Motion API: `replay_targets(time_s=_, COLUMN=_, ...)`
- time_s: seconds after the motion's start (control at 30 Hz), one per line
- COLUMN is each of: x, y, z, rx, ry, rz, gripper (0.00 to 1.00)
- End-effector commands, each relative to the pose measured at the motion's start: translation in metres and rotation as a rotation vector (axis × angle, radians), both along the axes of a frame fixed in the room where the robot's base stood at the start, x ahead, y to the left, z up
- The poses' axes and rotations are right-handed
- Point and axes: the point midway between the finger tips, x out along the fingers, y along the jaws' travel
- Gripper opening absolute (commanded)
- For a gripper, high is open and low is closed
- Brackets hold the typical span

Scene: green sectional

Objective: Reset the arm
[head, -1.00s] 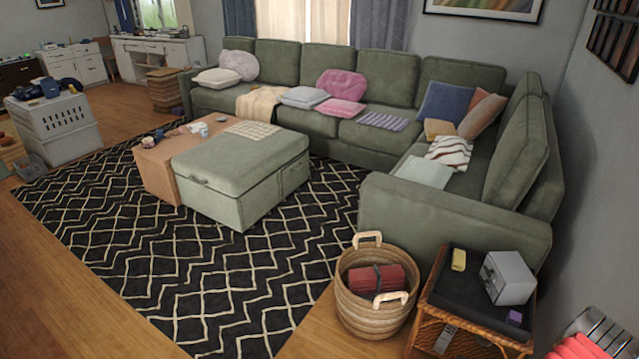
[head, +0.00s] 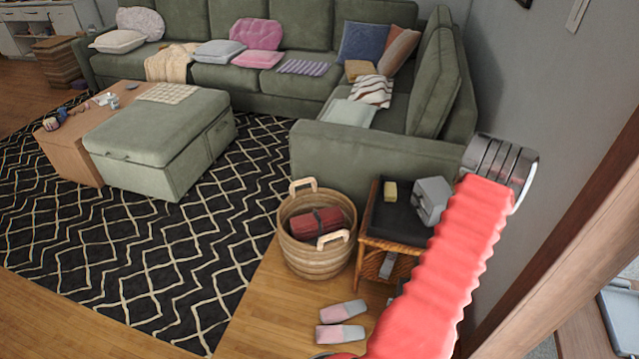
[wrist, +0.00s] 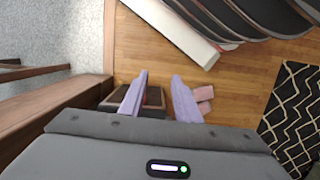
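My arm, in a red ribbed sleeve with a metal joint at its upper end, rises across the right of the head view. It covers part of the side table. My gripper (wrist: 160,76) does not show in the head view. In the wrist view its two pale purple fingers stand apart with a gap between them. Wooden floor shows beyond the tips and I see nothing held. A dark object with a reddish edge shows low between the fingers; I cannot tell what it is.
A wicker basket (head: 290,255) and a side table (head: 378,228) stand by the green sofa (head: 385,145). Pink slippers (head: 342,312) lie on the floor; they also show in the wrist view (wrist: 204,98). A wooden frame (head: 575,225) runs along the right. The patterned rug (head: 190,260) is clear in front.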

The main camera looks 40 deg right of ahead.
Motion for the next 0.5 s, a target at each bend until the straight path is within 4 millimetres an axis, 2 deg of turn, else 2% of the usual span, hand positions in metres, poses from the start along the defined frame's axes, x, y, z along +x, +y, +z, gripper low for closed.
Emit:
replay_targets(time_s=0.1, x=0.019, y=-0.002, z=0.033, rx=-0.003, ry=0.014, rz=0.026, gripper=0.3)
replay_targets(time_s=0.5, x=0.079, y=0.012, z=0.132, rx=-0.018, ry=0.038, rz=0.116, gripper=0.3)
